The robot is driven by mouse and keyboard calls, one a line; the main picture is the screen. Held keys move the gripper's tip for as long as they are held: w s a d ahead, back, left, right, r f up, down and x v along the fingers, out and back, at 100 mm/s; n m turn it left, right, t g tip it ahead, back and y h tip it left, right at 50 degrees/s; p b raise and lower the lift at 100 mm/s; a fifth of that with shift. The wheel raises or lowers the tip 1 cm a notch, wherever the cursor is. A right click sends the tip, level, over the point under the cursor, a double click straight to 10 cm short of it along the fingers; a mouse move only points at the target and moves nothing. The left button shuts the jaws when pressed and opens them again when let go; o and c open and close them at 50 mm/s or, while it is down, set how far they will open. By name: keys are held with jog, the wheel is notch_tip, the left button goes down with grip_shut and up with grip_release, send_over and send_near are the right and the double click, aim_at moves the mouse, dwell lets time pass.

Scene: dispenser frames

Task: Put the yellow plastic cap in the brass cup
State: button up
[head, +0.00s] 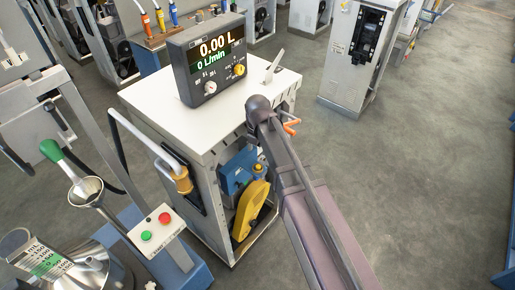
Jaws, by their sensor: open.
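I cannot make out a loose yellow plastic cap for certain. A brass-coloured, cup-like piece (183,181) sits at the lower end of a white tube on the left side of the dispenser cabinet (213,195); I cannot tell whether it is the brass cup. My arm (292,180) reaches from the bottom edge up to the cabinet's right side and ends in a dark rounded joint (260,108). I cannot see my gripper's fingers.
A display unit (211,58) reading 0.00 L stands on the cabinet's white top. A yellow part (250,208) sits inside the open front. A metal funnel (86,190) and a button panel (157,228) stand left. Floor on the right is clear.

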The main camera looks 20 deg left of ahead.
jog(key=shift+r+p, duration=1.6)
jog(key=shift+r, duration=0.35)
jog(key=shift+d, duration=0.1)
jog(key=s+d+m, duration=0.2)
jog(key=d+m, duration=1.5)
jog(key=d, duration=0.1)
jog(key=s+d+m, duration=0.3)
jog(key=d+m, duration=1.4)
jog(key=d, duration=0.1)
jog(key=shift+s+d+m, duration=0.2)
jog(key=shift+s+m, duration=0.1)
jog(key=shift+s, duration=0.05)
